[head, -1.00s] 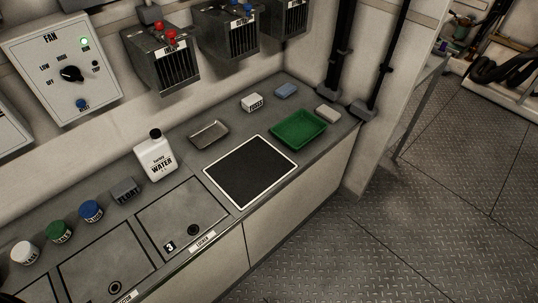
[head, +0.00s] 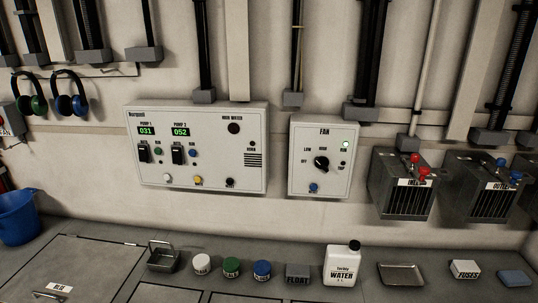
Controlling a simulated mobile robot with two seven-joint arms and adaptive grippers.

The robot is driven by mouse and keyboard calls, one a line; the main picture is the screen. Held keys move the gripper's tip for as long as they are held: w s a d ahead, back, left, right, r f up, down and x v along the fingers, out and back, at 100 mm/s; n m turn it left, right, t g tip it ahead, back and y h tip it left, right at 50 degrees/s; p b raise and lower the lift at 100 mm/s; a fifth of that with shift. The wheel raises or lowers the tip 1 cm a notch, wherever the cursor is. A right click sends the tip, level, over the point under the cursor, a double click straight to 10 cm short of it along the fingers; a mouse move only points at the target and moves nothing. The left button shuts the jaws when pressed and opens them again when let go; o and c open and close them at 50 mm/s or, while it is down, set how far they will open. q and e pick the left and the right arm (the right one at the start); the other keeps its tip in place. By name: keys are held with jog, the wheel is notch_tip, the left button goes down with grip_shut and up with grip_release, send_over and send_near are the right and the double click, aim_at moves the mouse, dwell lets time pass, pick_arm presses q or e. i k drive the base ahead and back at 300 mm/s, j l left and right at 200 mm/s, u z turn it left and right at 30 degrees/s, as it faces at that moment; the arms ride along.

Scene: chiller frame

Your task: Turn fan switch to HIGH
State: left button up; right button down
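The fan panel (head: 335,185) is a light grey box on the wall, right of centre in the head view, headed FAN. Its black rotary switch (head: 321,163) sits mid-panel, with OFF, LOW and HIGH marks around its left and upper side. The picture is too small to tell surely which mark the knob points to. A blue button (head: 314,188) is below the switch. Neither of my grippers is in view, and nothing covers the switch.
A wide pump panel (head: 215,120) hangs left of the fan panel, and finned boxes with red (head: 404,205) and blue (head: 484,207) valves hang right. Below, the counter holds jars, a FLOAT block (head: 297,273), a white water bottle (head: 341,266) and a metal tray (head: 401,274).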

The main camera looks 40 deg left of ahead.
aim_at(321, 163)
jog(key=u, duration=0.4)
jog(key=i+l+u, duration=0.45)
jog(key=l, duration=0.25)
jog(key=i+l+u, duration=0.2)
jog(key=l, duration=0.2)
jog(key=k, duration=0.05)
